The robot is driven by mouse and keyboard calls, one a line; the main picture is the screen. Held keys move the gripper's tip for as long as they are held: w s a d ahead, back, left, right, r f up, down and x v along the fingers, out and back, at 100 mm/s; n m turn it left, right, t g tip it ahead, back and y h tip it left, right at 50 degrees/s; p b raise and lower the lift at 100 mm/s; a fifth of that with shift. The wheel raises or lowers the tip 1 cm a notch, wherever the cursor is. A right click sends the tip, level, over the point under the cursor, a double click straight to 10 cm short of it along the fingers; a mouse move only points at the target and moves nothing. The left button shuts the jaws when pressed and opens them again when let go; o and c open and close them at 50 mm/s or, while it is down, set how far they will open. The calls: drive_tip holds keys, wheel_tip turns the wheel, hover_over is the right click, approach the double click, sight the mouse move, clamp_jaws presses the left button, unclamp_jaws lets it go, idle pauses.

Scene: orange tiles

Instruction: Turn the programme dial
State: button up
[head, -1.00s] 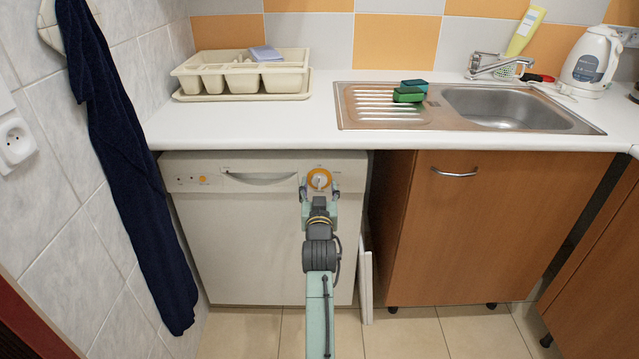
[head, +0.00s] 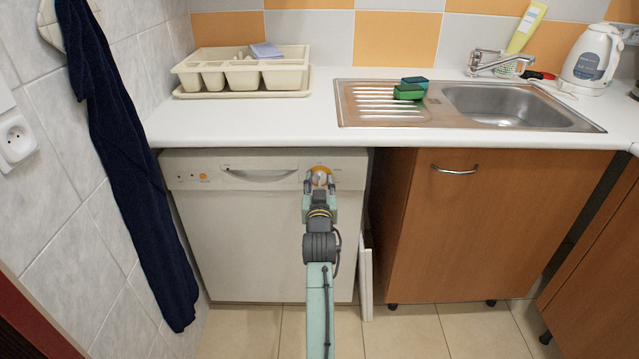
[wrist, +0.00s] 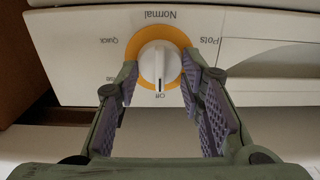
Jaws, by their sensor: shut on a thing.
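The programme dial is a white knob with a raised grip bar on an orange ring, on the dishwasher front. It shows in the head view (head: 319,176) and in the wrist view (wrist: 159,62). In the wrist view its dark pointer mark is at the "Off" label, and "Normal", "Pots" and "Quick" stand around the ring. My gripper (head: 319,183) is at the dial, with one finger on each side of it; the fingers also show in the wrist view (wrist: 159,75). It is shut on the dial. The exact finger contact is hard to see.
The white dishwasher (head: 250,245) stands under the worktop (head: 240,126), whose front edge is just above the dial. The dishwasher's handle recess (head: 258,175) is left of the dial. A wooden cabinet (head: 480,235) stands to the right, and a dark towel (head: 130,190) hangs at the left.

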drive_tip(key=shift+c, duration=1.4)
